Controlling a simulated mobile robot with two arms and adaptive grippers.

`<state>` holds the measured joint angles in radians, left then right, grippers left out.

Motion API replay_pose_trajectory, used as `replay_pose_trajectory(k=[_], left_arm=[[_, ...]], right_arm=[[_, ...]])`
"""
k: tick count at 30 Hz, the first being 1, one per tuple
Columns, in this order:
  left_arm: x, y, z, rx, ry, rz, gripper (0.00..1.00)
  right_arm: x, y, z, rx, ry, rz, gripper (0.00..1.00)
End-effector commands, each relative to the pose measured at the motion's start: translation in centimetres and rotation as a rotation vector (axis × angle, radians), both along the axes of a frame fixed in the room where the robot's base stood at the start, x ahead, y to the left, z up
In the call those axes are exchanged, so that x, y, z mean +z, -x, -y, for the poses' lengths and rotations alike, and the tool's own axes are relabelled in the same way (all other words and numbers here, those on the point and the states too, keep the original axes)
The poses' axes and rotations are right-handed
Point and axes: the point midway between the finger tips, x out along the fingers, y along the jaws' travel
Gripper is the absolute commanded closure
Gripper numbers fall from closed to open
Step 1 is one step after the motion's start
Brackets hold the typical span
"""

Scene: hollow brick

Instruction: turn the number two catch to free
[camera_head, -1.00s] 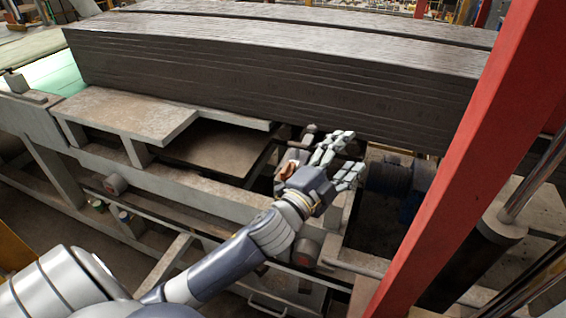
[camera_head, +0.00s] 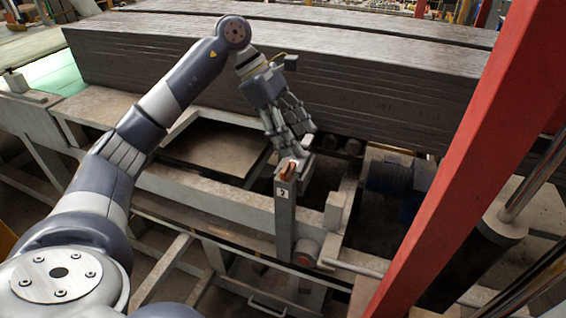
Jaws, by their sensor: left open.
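The number two catch is an upright grey post (camera_head: 284,215) with a white label "2" near its top. A small copper-brown piece (camera_head: 288,171) sits at the top of this post. My left gripper (camera_head: 293,152) points down just above and behind the catch top, with its fingers open. Its fingertips are very close to the brown piece; I cannot tell if they touch it. My right gripper is not in view.
A long stack of dark ribbed slabs (camera_head: 360,95) stands close behind the gripper. A red slanted beam (camera_head: 465,170) rises on the right. A blue motor-like part (camera_head: 395,178) and a round grey-red end piece (camera_head: 306,250) sit near the catch.

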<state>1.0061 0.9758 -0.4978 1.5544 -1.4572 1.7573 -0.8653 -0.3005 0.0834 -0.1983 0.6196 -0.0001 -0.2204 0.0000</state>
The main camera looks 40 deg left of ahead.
Motion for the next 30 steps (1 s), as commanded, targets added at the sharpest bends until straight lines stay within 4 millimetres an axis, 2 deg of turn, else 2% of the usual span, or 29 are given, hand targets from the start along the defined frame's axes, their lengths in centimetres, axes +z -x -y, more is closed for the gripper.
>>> replay_pose_trajectory(k=[1,3,6,8,14,24,30], left_arm=[[0.5,0.4,-2.0,0.007,-0.055,-0.014,0.4],[0.8,1.2,-4.1,0.008,-0.116,-0.04,0.4],[1.1,1.9,-5.8,0.009,-0.162,-0.064,0.4],[0.9,2.1,-6.1,0.009,-0.174,-0.071,0.4],[-1.2,2.0,-5.3,0.007,-0.177,-0.078,0.4],[-6.6,1.5,-2.9,0.007,-0.174,-0.076,0.4],[-8.4,1.2,-2.3,0.008,-0.174,-0.072,0.4]], right_arm=[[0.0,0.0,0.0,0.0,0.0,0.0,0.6],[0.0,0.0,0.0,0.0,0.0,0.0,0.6],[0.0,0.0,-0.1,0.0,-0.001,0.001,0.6],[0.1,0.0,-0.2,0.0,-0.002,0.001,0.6],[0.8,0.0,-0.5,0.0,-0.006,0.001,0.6],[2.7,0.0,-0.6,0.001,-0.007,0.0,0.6],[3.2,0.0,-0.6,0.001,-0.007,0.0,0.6]])
